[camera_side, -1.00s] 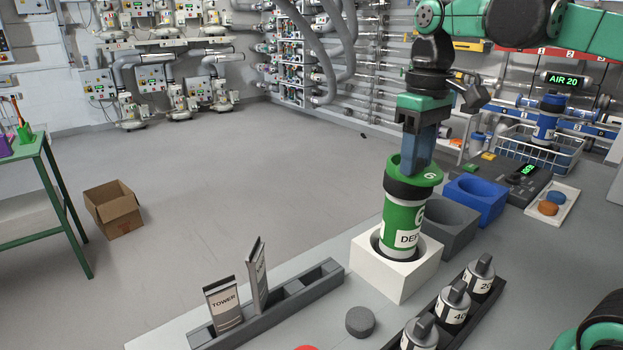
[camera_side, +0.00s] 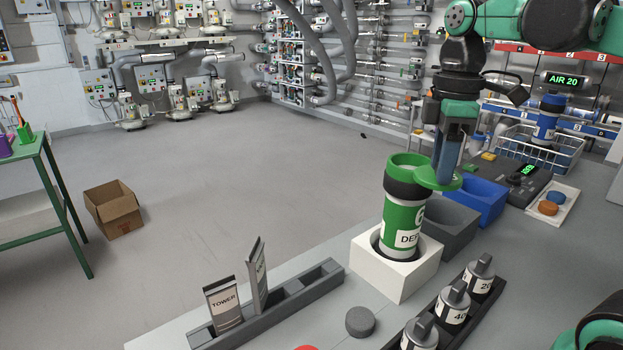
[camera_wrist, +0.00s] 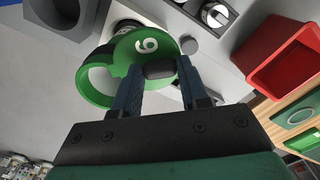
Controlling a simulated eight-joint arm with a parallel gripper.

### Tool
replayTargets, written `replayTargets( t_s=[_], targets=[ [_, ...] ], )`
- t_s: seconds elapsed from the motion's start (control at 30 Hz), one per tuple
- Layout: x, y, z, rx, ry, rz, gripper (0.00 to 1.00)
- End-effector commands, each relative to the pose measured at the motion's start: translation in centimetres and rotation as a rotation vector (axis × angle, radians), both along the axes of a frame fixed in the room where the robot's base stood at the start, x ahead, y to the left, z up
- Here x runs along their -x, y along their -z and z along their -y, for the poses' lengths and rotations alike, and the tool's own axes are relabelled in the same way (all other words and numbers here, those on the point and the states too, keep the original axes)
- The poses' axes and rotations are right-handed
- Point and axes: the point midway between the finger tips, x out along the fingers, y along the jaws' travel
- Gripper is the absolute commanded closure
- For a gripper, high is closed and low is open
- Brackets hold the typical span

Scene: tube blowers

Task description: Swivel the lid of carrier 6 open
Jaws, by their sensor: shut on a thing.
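Carrier 6 (camera_side: 402,217) is a green cylinder with a black band and a white label, standing upright in a white square holder (camera_side: 400,270). Its round green lid (camera_side: 428,180) is swung out to the right, so much of the carrier's green mouth (camera_side: 410,160) is uncovered. The wrist view shows the lid (camera_wrist: 128,50) with a white 6 beside the open green ring (camera_wrist: 95,85). My gripper (camera_side: 445,178) is over the lid, shut on its dark knob (camera_wrist: 160,70). The knob is hidden in the side view.
A grey holder (camera_side: 450,228) and a blue holder (camera_side: 478,198) stand right of the carrier. A black rack (camera_side: 440,318) with several weights lies in front. A grey slotted rack (camera_side: 290,300) holds cards. A red bin (camera_wrist: 285,60) shows in the wrist view.

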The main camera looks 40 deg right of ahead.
Motion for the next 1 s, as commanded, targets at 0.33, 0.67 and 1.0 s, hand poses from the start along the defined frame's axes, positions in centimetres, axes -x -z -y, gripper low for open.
replayTargets(
  t_s=[0.33,0.67,1.0],
  targets=[
    [0.08,0.0,0.09,-0.001,-0.028,0.001,1.0],
    [0.08,0.0,0.08,-0.001,-0.027,0.001,0.3],
    [0.08,-0.19,0.08,-0.001,-0.026,0.001,0.29]
  ],
)
